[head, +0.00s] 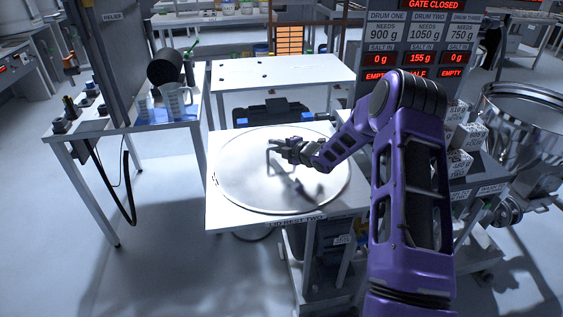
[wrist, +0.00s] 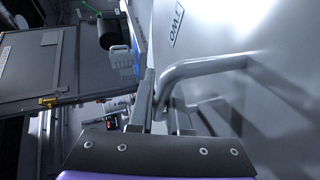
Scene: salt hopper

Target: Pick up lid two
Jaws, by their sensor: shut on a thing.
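Lid two (head: 240,185) is a large, round, pale metal disc. It lies on a white stand whose front edge is labelled as the rest for lid two (head: 215,222). In the wrist view the lid (wrist: 225,30) fills the right side, with the word TWO printed on it. Its bent grey bar handle (wrist: 205,65) rises from the surface. My gripper (head: 279,149) is over the middle of the lid, shut on the handle. In the wrist view the fingers (wrist: 155,110) are at the handle's near end; the exact contact is partly hidden.
A white table (head: 285,72) stands behind. At right are a display board (head: 425,40), white boxes (head: 460,160) and a large metal hopper (head: 525,120). Floor at front left is clear.

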